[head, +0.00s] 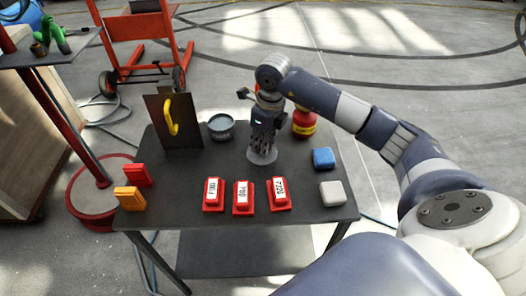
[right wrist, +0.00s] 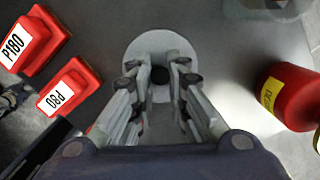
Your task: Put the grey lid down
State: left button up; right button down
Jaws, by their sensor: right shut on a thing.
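The grey lid (head: 262,157) is a pale round disc with a dark knob at its centre. It is at the middle of the dark table, under my right gripper (head: 263,146). In the right wrist view the lid (right wrist: 147,45) lies flat beyond the fingertips, and my right gripper (right wrist: 159,78) is shut on its knob. I cannot tell whether the lid touches the table or hangs just above it. A round grey tin (head: 221,127) stands to the left of the lid. My left gripper is not in view.
Several red labelled blocks (head: 243,198) stand along the table's front (head: 290,222). A blue block (head: 324,158) and a white block (head: 332,193) are at the right. A red container (head: 304,123) stands behind right. A dark board with a yellow handle (head: 172,115) stands back left.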

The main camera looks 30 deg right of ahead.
notch_tip(320, 180, down, 3)
jog(key=shift+s+a+f, duration=0.1)
jog(key=shift+f, duration=0.2)
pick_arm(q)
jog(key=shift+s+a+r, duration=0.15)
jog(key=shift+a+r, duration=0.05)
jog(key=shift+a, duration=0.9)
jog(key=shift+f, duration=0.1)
pick_arm(e)
jog(key=shift+f, duration=0.1)
jog(key=c, duration=2)
grip_release()
jog(key=o, duration=0.4)
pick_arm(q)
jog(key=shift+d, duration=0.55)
pick_arm(e)
jog(key=shift+o, duration=0.2)
